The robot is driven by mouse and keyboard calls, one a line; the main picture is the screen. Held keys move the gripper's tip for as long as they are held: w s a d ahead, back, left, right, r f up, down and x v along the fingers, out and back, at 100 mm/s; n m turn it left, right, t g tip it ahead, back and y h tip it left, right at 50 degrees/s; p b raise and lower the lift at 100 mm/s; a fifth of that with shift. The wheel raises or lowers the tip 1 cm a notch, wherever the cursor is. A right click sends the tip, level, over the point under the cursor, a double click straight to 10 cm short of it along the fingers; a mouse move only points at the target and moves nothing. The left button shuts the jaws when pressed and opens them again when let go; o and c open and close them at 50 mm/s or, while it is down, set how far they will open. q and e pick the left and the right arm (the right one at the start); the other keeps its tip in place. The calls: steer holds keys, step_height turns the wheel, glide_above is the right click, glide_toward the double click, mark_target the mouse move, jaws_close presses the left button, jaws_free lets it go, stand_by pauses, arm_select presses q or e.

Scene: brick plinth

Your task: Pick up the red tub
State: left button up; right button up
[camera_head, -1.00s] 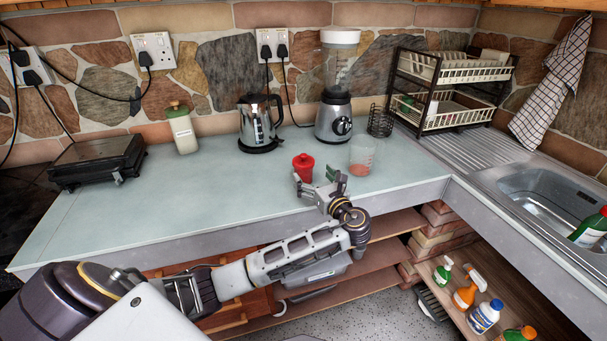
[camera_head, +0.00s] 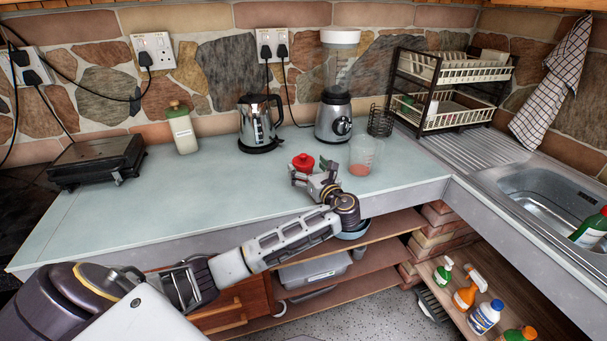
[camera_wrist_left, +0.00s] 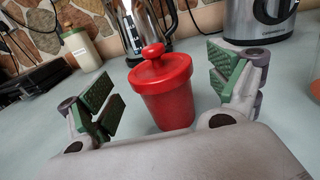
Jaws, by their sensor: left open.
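The red tub (camera_head: 303,162) stands upright on the pale counter, with a knobbed lid on top. In the left wrist view the red tub (camera_wrist_left: 166,92) sits between the spread fingers, a little beyond the palm. My left gripper (camera_head: 314,172) is open at the tub, its green-padded fingers (camera_wrist_left: 165,90) one on each side. Gaps show between the pads and the tub, so it is not held. The gripper hides the tub's lower part in the head view. My right gripper is not in view.
A clear measuring cup (camera_head: 366,157) stands just right of the gripper. A steel kettle (camera_head: 259,124) and a blender (camera_head: 336,118) stand behind. The counter's left front is clear.

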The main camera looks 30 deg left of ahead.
arm_select(q)
steer(key=shift+w+a, duration=0.2)
steer(key=shift+a, duration=0.2)
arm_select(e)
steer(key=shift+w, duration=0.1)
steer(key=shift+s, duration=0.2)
arm_select(q)
steer(key=c, duration=1.2)
steer(key=shift+r, duration=0.1)
